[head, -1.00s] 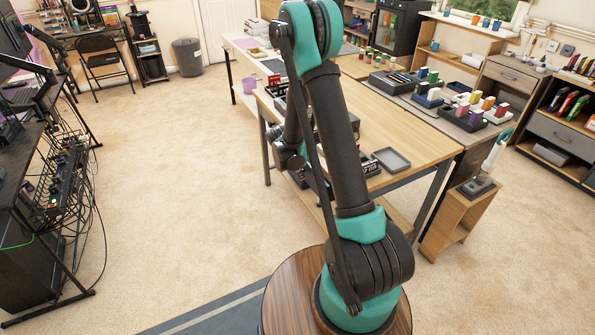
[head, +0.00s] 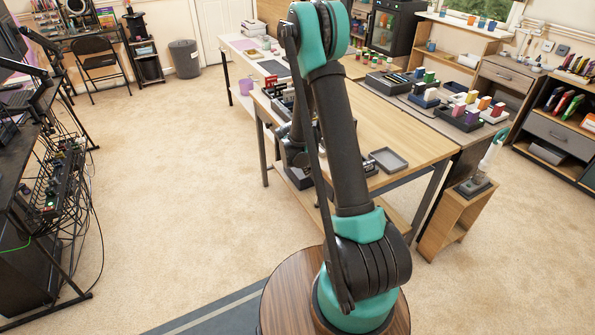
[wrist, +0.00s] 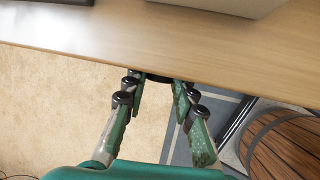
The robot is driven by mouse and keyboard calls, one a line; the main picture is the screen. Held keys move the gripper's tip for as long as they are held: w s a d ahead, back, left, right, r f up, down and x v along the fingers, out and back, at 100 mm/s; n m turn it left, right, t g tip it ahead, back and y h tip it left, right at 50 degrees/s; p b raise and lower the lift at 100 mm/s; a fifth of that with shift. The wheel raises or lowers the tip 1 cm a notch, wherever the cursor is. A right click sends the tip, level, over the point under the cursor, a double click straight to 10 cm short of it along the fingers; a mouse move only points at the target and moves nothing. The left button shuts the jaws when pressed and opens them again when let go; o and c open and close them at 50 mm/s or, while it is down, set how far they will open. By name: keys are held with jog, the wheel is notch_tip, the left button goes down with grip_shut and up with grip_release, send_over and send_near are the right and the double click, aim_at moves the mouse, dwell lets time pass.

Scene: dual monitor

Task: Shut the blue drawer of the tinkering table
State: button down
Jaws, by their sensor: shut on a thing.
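The tinkering table (head: 405,128) has a light wooden top and dark legs, and stands beyond my arm. Its top also fills the upper part of the wrist view (wrist: 150,40). I cannot make out the blue drawer in either view. My gripper (wrist: 160,84) is at the table's edge, below the top. Its two green fingers reach toward the edge and are shut on a small dark piece (wrist: 158,77), mostly hidden under the edge; I cannot tell if it is a drawer handle. In the head view my arm hides the gripper.
A grey tray (head: 389,160) lies on the table near its front edge. A small wooden stand (head: 455,215) is at the table's right end. A black desk with cables (head: 55,185) is at the left. Carpet (head: 180,180) between them is clear.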

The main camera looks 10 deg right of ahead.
jog(key=shift+w+d, duration=0.1)
jog(key=shift+d, duration=0.1)
jog(key=c, duration=1.2)
grip_release()
jog(key=v, duration=1.2)
jog(key=s+d+r+m+y, duration=0.1)
jog(key=s+r+m, duration=0.1)
jog(key=s+m, duration=0.8)
jog(key=s+d+r+m+y, duration=0.2)
jog(key=s+m, duration=0.9)
jog(key=s, duration=0.6)
jog(key=shift+s+r+y, duration=0.3)
jog(key=shift+s+r, duration=0.1)
jog(key=shift+r, duration=0.05)
